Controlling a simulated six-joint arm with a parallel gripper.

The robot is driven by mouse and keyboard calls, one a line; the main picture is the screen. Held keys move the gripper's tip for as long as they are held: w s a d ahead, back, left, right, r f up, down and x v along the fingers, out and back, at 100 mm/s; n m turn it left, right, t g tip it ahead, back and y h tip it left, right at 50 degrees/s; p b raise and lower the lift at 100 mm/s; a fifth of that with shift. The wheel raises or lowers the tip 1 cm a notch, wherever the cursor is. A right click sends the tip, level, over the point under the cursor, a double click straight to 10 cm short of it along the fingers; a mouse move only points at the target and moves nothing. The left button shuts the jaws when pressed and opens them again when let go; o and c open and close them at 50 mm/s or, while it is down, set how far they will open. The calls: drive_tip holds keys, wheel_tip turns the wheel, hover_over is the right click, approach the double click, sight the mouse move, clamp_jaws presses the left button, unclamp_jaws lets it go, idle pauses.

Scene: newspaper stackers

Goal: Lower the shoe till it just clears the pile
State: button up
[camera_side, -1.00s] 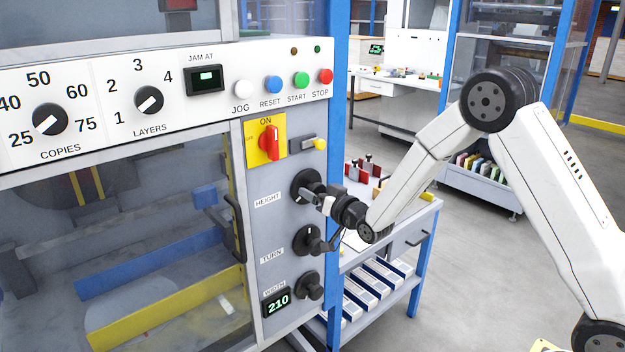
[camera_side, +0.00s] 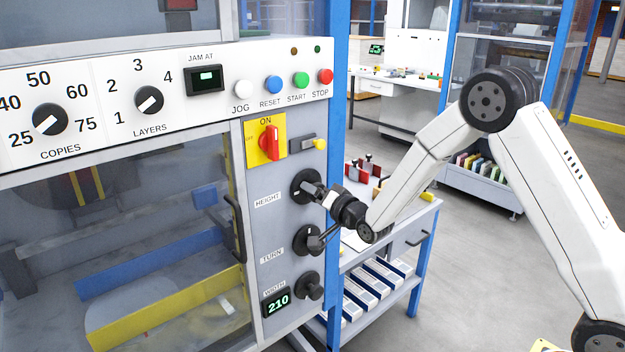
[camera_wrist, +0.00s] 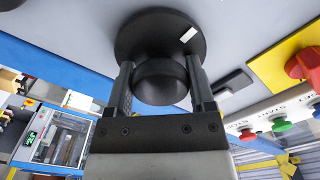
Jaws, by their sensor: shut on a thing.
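The HEIGHT knob (camera_side: 303,186) is a black round knob on the grey panel, right of its label. My gripper (camera_side: 318,192) reaches it from the right and is shut on it. In the wrist view the knob's rounded grip (camera_wrist: 160,82) sits between my two dark fingers, in front of a wide black disc (camera_wrist: 145,32) with a white mark at upper right. Behind the machine's window are a yellow bar (camera_side: 150,318) and a blue bar (camera_side: 150,262). I cannot tell which part is the shoe, and I cannot make out a pile.
Below are the TURN knob (camera_side: 305,240) and the WIDTH knob (camera_side: 308,286), with a display (camera_side: 277,303) reading 210. Above is a red switch (camera_side: 269,143) on a yellow plate. A cart (camera_side: 425,225) with blue legs stands close behind my gripper.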

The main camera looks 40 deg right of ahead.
drive_tip(key=o, duration=1.2)
drive_tip(key=shift+s, duration=3.9)
drive_tip(key=s+f+n+g, duration=0.2)
drive_tip(key=s+n+g, duration=0.1)
drive_tip(key=s+g, duration=0.2)
drive_tip(key=s+a+f+n+g, duration=0.1)
drive_tip(key=s+f+n+g, duration=0.1)
drive_tip(key=s+g, duration=0.3)
drive_tip(key=s+a+f+n+g, duration=0.1)
drive_tip(key=s+n+g, duration=0.3)
drive_tip(key=s, duration=0.8)
drive_tip(key=shift+a+f+g, duration=0.15)
drive_tip(key=shift+f+g, duration=0.55)
drive_tip(key=shift+f, duration=0.05)
